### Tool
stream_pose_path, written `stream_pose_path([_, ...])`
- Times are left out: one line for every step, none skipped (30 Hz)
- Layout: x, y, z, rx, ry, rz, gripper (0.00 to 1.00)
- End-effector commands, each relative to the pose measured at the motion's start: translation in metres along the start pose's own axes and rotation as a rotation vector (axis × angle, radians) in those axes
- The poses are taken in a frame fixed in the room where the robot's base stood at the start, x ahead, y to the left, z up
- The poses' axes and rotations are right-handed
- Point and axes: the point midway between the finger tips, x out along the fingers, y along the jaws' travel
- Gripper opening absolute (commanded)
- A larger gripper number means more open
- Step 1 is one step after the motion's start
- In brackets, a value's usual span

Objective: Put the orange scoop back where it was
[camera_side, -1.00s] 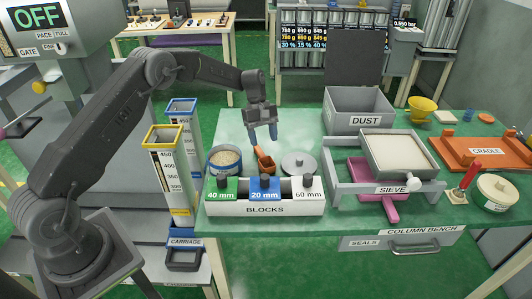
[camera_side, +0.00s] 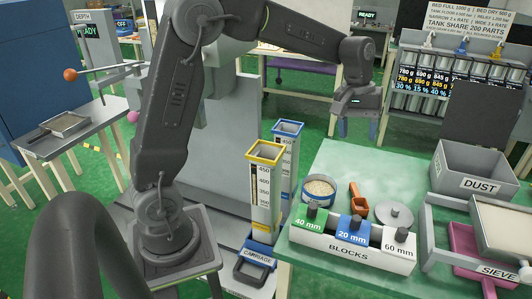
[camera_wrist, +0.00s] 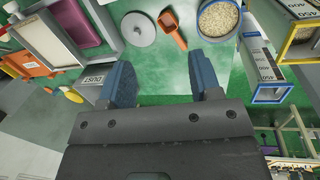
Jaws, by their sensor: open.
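The orange scoop (camera_side: 359,204) rests on the green bench top, between the round tub of pale grains (camera_side: 319,189) and the grey round lid with a knob (camera_side: 394,215), behind the BLOCKS holder. My gripper (camera_side: 358,130) is open and empty, raised well above and behind the scoop, with its blue fingers pointing down. In the wrist view the scoop (camera_wrist: 172,30) lies beyond the open fingers (camera_wrist: 163,75), near the top of the picture, apart from them. The tub (camera_wrist: 218,19) and the lid (camera_wrist: 139,29) flank it there.
The BLOCKS holder (camera_side: 350,251) with three labelled blocks stands at the bench front. Two tall columns, yellow-rimmed (camera_side: 264,195) and blue-rimmed (camera_side: 289,150), stand to its left. The DUST box (camera_side: 481,188) and SIEVE frame (camera_side: 478,268) are on the right. The bench's back left is clear.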

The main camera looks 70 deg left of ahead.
Motion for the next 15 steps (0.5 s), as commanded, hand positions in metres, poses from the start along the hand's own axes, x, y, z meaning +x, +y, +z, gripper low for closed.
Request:
stream_pose_path([-0.016, -0.005, 0.021, 0.056, 0.037, 0.007, 0.58])
stream_pose_path([-0.023, -0.009, 0.031, 0.091, 0.058, 0.008, 0.58])
stream_pose_path([-0.031, -0.014, 0.046, 0.136, 0.085, 0.011, 0.58])
stream_pose_path([-0.036, -0.019, 0.057, 0.170, 0.105, 0.012, 0.58])
stream_pose_path([-0.041, -0.024, 0.068, 0.203, 0.127, 0.013, 0.58])
stream_pose_path([-0.046, -0.031, 0.082, 0.248, 0.153, 0.014, 0.58])
stream_pose_path([-0.050, -0.036, 0.093, 0.283, 0.174, 0.015, 0.58])
stream_pose_path([-0.052, -0.042, 0.103, 0.317, 0.195, 0.014, 0.58])
stream_pose_path([-0.055, -0.050, 0.117, 0.361, 0.222, 0.014, 0.58])
stream_pose_path([-0.056, -0.056, 0.127, 0.394, 0.244, 0.014, 0.58])
stream_pose_path([-0.057, -0.062, 0.137, 0.429, 0.264, 0.013, 0.58])
stream_pose_path([-0.056, -0.070, 0.150, 0.473, 0.291, 0.011, 0.58])
stream_pose_path([-0.056, -0.077, 0.159, 0.504, 0.311, 0.010, 0.58])
stream_pose_path([-0.055, -0.083, 0.167, 0.533, 0.329, 0.008, 0.58])
stream_pose_path([-0.052, -0.090, 0.177, 0.572, 0.353, 0.006, 0.58])
